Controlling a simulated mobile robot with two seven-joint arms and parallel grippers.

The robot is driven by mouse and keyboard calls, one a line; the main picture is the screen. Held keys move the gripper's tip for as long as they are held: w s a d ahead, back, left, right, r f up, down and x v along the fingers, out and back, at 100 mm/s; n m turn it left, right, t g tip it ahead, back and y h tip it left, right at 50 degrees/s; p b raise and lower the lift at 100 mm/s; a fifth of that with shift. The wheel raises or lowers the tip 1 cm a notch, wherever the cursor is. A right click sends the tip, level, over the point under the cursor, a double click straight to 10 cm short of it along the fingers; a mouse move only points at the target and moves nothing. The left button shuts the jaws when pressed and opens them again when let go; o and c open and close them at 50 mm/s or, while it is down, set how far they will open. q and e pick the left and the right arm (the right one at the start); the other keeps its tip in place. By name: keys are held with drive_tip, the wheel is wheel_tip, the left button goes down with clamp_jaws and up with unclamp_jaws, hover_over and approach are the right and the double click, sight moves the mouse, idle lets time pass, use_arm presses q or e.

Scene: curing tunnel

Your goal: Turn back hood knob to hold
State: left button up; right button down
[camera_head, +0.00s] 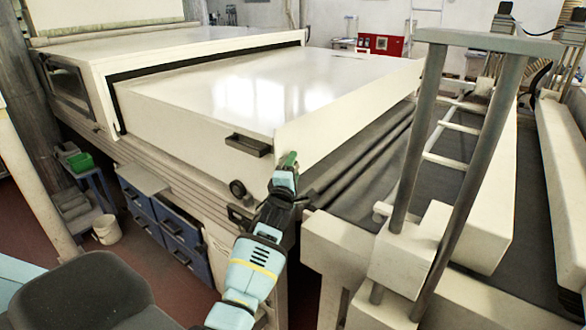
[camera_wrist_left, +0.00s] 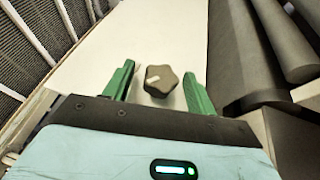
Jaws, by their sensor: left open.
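A dark, lobed hood knob (camera_wrist_left: 160,88) with a short pale pointer mark stands on a pale panel in the left wrist view. The mark points to the left, slightly down. My left gripper (camera_wrist_left: 158,69) is open, with one green finger on each side of the knob and a gap to both. In the head view my left gripper (camera_head: 288,160) is at the near corner of the white hood (camera_head: 225,92), by its end panel. I cannot make out this knob there. A round black knob (camera_head: 238,188) shows on the hood's side. My right gripper is not in view.
A dark handle (camera_head: 249,145) juts from the hood's side. Dark rollers (camera_wrist_left: 285,55) lie close right of the gripper in the wrist view. A grey post frame (camera_head: 412,130) stands to the right. Blue drawers (camera_head: 180,240) sit below the tunnel at left.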

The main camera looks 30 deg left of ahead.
use_arm(q)
drive_tip(key=shift+w+a, duration=0.1)
drive_tip(key=shift+w, duration=0.25)
drive_tip(key=c, duration=1)
